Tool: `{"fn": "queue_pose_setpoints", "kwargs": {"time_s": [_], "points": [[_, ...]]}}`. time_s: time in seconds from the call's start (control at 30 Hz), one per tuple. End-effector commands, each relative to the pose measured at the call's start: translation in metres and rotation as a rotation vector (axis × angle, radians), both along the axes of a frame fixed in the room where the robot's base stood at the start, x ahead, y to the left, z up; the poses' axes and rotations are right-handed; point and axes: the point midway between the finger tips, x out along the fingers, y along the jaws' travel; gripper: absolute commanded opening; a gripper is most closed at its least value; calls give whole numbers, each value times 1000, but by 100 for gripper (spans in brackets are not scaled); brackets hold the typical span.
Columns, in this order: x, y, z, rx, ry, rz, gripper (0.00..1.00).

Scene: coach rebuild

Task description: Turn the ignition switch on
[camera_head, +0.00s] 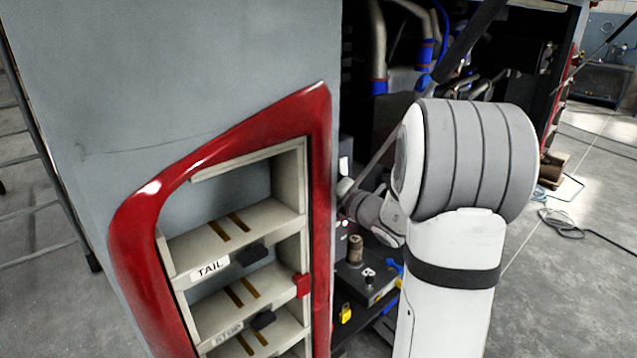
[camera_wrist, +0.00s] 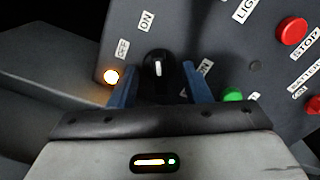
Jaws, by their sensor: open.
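The ignition switch (camera_wrist: 158,68) is a black rotary knob with a white mark on a dark grey panel, seen in the wrist view. The OFF label (camera_wrist: 122,48) lies to its upper left and the ON label (camera_wrist: 147,20) above it. The white mark stands nearly upright in the picture, roughly toward ON. My gripper (camera_wrist: 159,76) is open, with one blue finger on each side of the knob. I cannot tell whether the fingers touch it. In the head view the gripper and switch are hidden behind the coach's side.
An amber lamp (camera_wrist: 111,77) glows left of the knob. A green button (camera_wrist: 232,96) and a red STOP button (camera_wrist: 292,31) sit to the right. In the head view, the red-framed shelf unit (camera_head: 322,200) stands left of my arm, close to the wrist.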

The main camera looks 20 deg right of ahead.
Motion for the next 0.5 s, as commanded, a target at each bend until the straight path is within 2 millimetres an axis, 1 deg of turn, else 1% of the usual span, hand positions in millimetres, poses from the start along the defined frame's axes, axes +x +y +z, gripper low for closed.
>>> {"fn": "queue_pose_setpoints", "kwargs": {"time_s": [0.17, 0.5], "points": [[-4, -2, 0, 0, 0, -1, 44], [-35, -16, 1, 0, 0, -4, 44]]}}
